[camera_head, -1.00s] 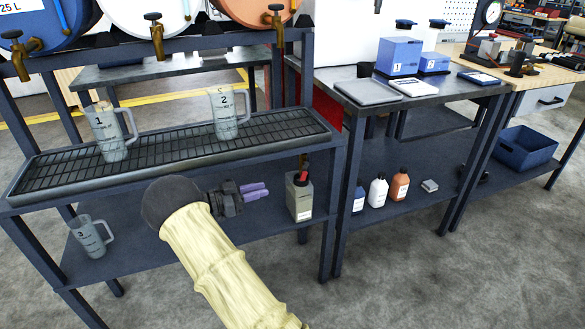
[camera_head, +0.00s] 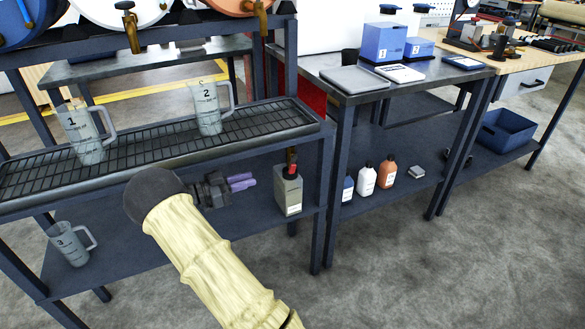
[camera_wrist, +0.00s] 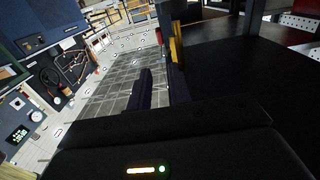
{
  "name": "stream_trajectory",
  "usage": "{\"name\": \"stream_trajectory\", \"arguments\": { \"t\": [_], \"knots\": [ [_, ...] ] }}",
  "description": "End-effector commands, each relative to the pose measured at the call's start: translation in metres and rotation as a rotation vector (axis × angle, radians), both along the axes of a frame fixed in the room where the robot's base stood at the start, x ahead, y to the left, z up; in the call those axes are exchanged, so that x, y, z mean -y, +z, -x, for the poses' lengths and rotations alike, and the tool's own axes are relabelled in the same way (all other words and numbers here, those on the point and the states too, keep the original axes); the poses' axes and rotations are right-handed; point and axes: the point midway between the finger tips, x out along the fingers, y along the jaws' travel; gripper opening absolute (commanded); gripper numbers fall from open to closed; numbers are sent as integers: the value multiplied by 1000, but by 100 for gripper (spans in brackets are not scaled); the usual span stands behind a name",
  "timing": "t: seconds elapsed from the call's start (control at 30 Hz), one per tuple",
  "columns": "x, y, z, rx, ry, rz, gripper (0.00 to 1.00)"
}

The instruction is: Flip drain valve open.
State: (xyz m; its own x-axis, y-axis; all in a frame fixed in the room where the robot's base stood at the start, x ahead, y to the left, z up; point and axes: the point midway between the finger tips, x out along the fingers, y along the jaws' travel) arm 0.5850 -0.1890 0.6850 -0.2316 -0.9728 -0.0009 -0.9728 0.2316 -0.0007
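What looks like the drain valve, a small brass fitting with a red lever (camera_head: 292,156), sits under the right end of the black drip tray (camera_head: 150,178). It is just above a grey canister (camera_head: 288,191) on the lower shelf. In the wrist view a brass-yellow part (camera_wrist: 176,45) shows near the fingertips, perhaps belonging to the valve; the lever's exact position is unclear. My gripper (camera_head: 243,182) is below the tray, left of the canister and valve, pointing right. Its purple fingers are slightly apart with nothing between them. The wrist view also shows the gap between the fingers (camera_wrist: 160,88).
Jug 1 (camera_head: 84,136) and jug 2 (camera_head: 208,108) stand on the tray close above my arm. Jug 3 (camera_head: 70,244) stands on the lower shelf. A rack post (camera_head: 322,200) is right of the canister. Bottles (camera_head: 366,180) stand on the neighbouring shelf.

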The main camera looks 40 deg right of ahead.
Motion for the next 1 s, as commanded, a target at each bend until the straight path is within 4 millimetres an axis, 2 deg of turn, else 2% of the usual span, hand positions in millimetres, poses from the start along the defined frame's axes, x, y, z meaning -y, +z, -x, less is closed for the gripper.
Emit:
{"name": "stream_trajectory", "arguments": {
  "t": [0.7,0.83,1.0],
  "knots": [
    [124,-2,31,1,-5,2,20],
    [141,-2,34,0,-2,1,20],
    [150,-1,37,0,-2,1,20]
  ]
}}
